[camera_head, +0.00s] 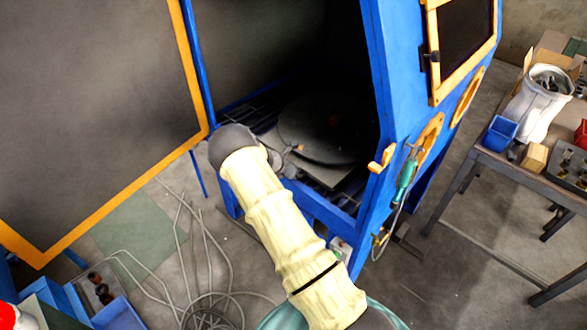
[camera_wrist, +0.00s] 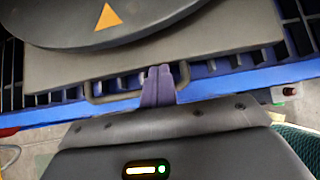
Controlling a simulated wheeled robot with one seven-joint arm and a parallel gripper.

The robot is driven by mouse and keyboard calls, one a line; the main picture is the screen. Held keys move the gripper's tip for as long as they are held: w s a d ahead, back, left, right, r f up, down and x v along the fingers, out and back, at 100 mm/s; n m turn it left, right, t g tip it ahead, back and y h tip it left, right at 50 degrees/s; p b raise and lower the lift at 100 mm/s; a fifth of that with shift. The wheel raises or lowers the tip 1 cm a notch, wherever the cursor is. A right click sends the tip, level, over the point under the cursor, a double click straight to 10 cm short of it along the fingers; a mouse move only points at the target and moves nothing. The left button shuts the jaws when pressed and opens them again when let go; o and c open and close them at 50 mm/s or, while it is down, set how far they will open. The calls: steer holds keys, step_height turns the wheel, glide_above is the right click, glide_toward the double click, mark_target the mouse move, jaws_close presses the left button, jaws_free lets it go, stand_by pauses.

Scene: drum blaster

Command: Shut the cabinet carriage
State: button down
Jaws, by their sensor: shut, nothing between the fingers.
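The cabinet carriage is a flat grey plate (camera_wrist: 215,40) carrying a dark round turntable (camera_wrist: 110,18) with an orange triangle. In the head view the plate (camera_head: 345,183) and turntable (camera_head: 325,130) sit in the blue cabinet's opening, over a slatted floor. A bar handle (camera_wrist: 112,97) sticks out from the plate's front edge, over the blue sill. My gripper (camera_wrist: 158,72) is shut and empty, its fingertips at the right part of the handle, close to the plate's front edge. Whether they touch is unclear. In the head view my wrist hides the fingers.
The blue cabinet (camera_head: 395,75) has a large grey door (camera_head: 85,95) with an orange frame, swung open at left. A teal-handled hose tool (camera_head: 405,178) hangs on its right post. Cables (camera_head: 205,290) lie on the floor. A cluttered workbench (camera_head: 490,165) stands at right.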

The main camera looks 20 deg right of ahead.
steer(key=shift+w+r+p, duration=0.15)
steer(key=shift+r+p, duration=0.15)
steer(key=shift+r, duration=0.4)
steer(key=f+p+v, duration=0.1)
steer(key=p+v, duration=0.3)
steer(key=v, duration=0.5)
steer(key=shift+s+a, duration=0.3)
steer(key=shift+s, duration=0.05)
steer(key=shift+r, duration=0.15)
steer(key=s+a+r+m+y, duration=0.2)
steer(key=s+r+m, duration=0.5)
steer(key=s, duration=0.3)
steer(key=s+a+r+m+y, duration=0.3)
steer(key=s+r+m, duration=0.4)
steer(key=s, duration=0.3)
steer(key=s+a+r+m+g+y, duration=0.1)
steer(key=s+a+r+m+y, duration=0.2)
steer(key=s+r+m, duration=0.4)
steer(key=s+m, duration=0.2)
steer(key=s, duration=0.1)
steer(key=shift+s, duration=0.4)
